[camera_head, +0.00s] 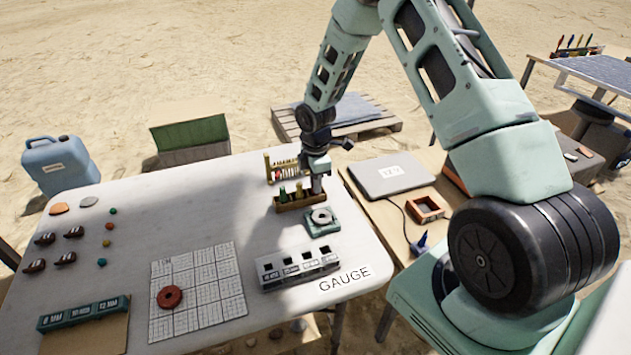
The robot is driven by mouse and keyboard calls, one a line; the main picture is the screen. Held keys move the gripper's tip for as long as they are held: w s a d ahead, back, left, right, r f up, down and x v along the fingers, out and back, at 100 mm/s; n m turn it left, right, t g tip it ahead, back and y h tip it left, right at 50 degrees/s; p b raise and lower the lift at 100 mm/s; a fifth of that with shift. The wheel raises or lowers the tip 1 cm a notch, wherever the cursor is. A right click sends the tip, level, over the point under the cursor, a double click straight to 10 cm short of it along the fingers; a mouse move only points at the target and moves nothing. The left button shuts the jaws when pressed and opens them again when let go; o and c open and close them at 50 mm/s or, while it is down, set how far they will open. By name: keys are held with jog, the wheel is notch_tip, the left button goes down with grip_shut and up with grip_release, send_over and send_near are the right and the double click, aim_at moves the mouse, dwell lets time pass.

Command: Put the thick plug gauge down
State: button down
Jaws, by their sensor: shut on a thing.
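My gripper (316,182) points down at the right end of a small wooden rack (288,207) on the white table. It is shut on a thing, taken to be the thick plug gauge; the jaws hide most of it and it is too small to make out. I cannot tell whether it touches the rack. Green-topped plug gauges (299,190) stand upright in the rack, left of my gripper.
A green block with a pale ring (322,217) lies just in front of the rack. Behind stands another rack with small coloured pieces (285,170). A grey slotted block (298,268) is nearer, by the GAUGE label (345,279). A gridded sheet (198,290) bears a red ring (169,296).

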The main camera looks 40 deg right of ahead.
jog(key=shift+f, duration=0.1)
jog(key=c, duration=1.4)
grip_release()
